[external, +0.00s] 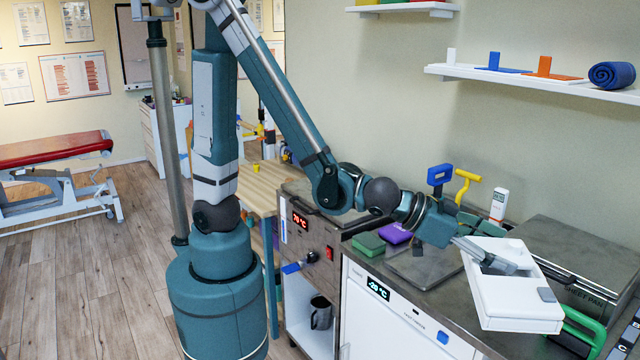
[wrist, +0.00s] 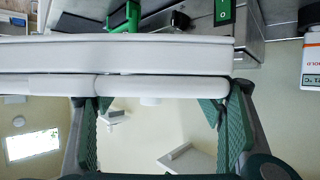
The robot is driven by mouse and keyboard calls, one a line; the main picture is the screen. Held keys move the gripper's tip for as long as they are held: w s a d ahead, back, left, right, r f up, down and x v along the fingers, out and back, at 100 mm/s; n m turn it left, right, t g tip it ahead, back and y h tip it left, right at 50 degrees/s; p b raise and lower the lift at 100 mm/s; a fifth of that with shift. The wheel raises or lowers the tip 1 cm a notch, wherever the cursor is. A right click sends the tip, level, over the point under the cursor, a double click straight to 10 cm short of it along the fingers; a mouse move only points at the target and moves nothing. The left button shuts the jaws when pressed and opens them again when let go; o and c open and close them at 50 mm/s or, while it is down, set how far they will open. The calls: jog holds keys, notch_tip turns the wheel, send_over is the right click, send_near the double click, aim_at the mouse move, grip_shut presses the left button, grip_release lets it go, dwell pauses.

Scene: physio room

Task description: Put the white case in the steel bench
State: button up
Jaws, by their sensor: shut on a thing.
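The white case (external: 515,300) is a boxy case with a handle and a grey latch. In the external view it hangs tilted above the right part of the grey steel bench (external: 428,302). My gripper (external: 490,262) is shut on its handle.
A green block (external: 368,243) and a purple block (external: 395,233) lie on the bench's left. A blue-handled tool (external: 440,175), a yellow tool (external: 466,185) and a white bottle (external: 499,205) stand at the back. A large grey lidded unit (external: 560,250) and green handle (external: 585,325) are right. A shelf (external: 540,85) hangs above.

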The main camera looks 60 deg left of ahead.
jog(key=shift+r+p, duration=0.5)
jog(key=shift+r, duration=1.7)
jog(key=w+a+r+p, duration=0.2)
jog(key=w+r+p, duration=0.2)
jog(key=r, duration=0.4)
jog(key=w+a+r+p, duration=0.3)
jog(key=w+r+p, duration=0.1)
jog(key=w+r, duration=0.3)
jog(key=w+a+r+n+p, duration=0.1)
jog(key=w+a+r+p, duration=0.2)
jog(key=r, duration=0.8)
jog(key=shift+w+t+y+p, duration=0.4)
jog(key=shift+w+p, duration=0.55)
jog(key=shift+w, duration=0.25)
jog(key=shift+d+f, duration=0.15)
jog(key=shift+m+g+h, duration=0.4)
jog(key=shift+m, duration=0.1)
jog(key=s+d+f+b, duration=0.2)
jog(key=s+f+b, duration=0.2)
jog(key=f, duration=0.4)
jog(key=s+d+f+b, duration=0.3)
jog(key=s+f, duration=0.4)
jog(key=f, duration=0.2)
jog(key=s+d+f+b, duration=0.2)
jog(key=s+f+b, duration=0.2)
jog(key=f, duration=0.4)
jog(key=shift+s+d+f+b, duration=0.25)
jog(key=shift+s+d+b, duration=0.1)
jog(key=shift+s, duration=0.4)
jog(key=shift+f, duration=0.1)
